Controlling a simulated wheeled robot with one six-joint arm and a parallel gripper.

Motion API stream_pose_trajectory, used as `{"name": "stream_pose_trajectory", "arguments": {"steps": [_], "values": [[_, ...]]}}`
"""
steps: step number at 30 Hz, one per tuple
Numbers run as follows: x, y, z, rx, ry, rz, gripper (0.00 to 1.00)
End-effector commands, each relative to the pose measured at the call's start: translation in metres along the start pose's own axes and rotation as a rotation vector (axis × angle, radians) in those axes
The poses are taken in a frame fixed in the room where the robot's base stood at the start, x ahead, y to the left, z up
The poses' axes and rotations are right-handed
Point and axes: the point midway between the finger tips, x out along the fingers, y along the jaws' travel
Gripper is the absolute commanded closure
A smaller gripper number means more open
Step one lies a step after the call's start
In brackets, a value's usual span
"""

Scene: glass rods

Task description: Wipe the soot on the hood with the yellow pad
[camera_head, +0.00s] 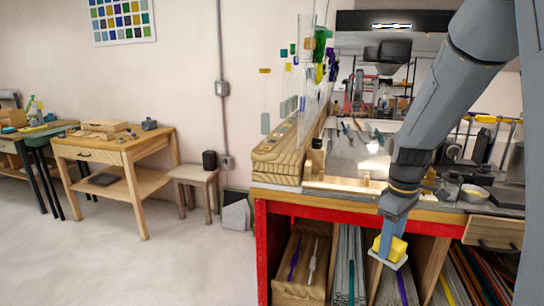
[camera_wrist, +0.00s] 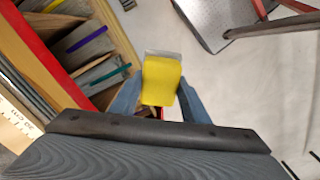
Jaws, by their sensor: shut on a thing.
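My gripper (camera_head: 391,236) is shut on the yellow pad (camera_head: 398,250), in front of the bench's front edge and below the level of its top. In the wrist view the yellow pad (camera_wrist: 160,82) sits between the two blue-grey fingers of my gripper (camera_wrist: 160,102), with a grey layer along its far edge. The dark hood (camera_head: 395,21) hangs over the bench at the top of the head view, with a lit lamp under it. I cannot make out soot on it.
The bench (camera_head: 340,203) has a red frame and open shelves holding rods and sheets. My arm covers part of the bench. The floor (camera_head: 170,262) at left is clear.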

Motion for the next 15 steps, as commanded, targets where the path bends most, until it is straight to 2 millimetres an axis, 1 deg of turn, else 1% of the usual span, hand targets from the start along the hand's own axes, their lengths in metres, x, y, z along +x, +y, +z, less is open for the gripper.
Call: {"name": "stream_pose_trajectory", "arguments": {"steps": [1, 5, 6, 9, 12, 15], "values": [[0.023, -0.003, -0.004, 0.058, -0.006, -0.007, 0.76], [0.076, -0.008, -0.013, 0.234, -0.007, -0.007, 0.76], [0.092, -0.010, -0.015, 0.288, -0.007, -0.007, 0.76], [0.129, -0.017, -0.020, 0.414, -0.006, -0.005, 0.76], [0.159, -0.025, -0.021, 0.523, -0.005, -0.004, 0.76], [0.181, -0.031, -0.022, 0.606, -0.003, -0.002, 0.76]]}}
